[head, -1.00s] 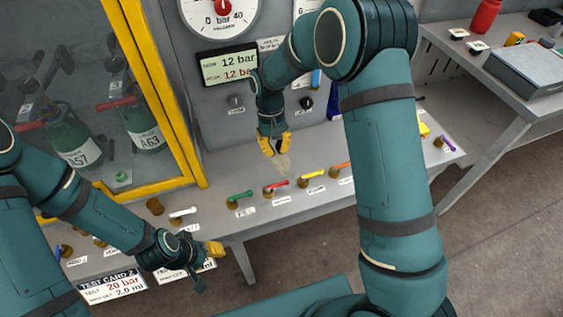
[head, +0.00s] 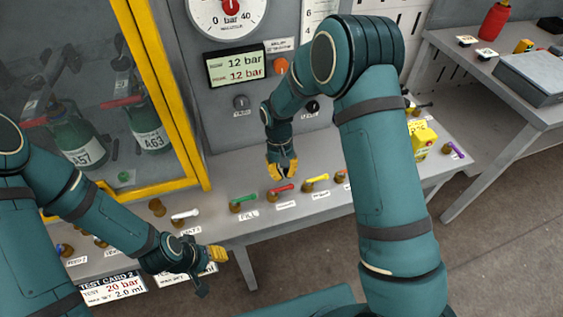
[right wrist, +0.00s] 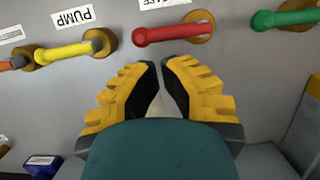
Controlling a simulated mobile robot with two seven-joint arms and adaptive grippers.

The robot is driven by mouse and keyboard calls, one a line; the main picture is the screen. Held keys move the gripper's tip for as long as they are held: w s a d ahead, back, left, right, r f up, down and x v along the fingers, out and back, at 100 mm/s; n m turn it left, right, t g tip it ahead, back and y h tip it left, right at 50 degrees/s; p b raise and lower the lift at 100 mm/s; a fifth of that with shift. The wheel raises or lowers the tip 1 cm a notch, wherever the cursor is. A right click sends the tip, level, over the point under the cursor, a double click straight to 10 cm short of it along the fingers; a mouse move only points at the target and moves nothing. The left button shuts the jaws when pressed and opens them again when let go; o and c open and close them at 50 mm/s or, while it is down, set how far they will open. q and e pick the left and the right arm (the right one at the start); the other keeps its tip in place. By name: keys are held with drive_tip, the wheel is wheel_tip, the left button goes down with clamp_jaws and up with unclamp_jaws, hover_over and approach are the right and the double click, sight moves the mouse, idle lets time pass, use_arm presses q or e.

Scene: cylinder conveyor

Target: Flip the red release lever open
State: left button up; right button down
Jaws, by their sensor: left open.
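The red release lever (head: 282,188) lies on its brass base on the bench ledge, between the green and yellow levers. In the right wrist view the red lever (right wrist: 165,34) lies across the top, just beyond my fingertips and apart from them. My right gripper (head: 283,176) points down just above and behind the red lever; in its wrist view its yellow fingers (right wrist: 160,66) are nearly together, with only a thin gap and no lever between them. My left gripper (head: 220,254) is open and empty in front of the ledge, at lower left.
A green lever (head: 242,202) and a yellow lever (head: 316,179) flank the red one closely. A white lever (head: 185,214) sits further left. The panel with the gauge (head: 228,18) and display (head: 238,68) rises behind. A yellow-framed glass cabinet (head: 160,95) stands at left.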

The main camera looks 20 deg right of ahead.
drive_tip(key=shift+x, duration=1.05)
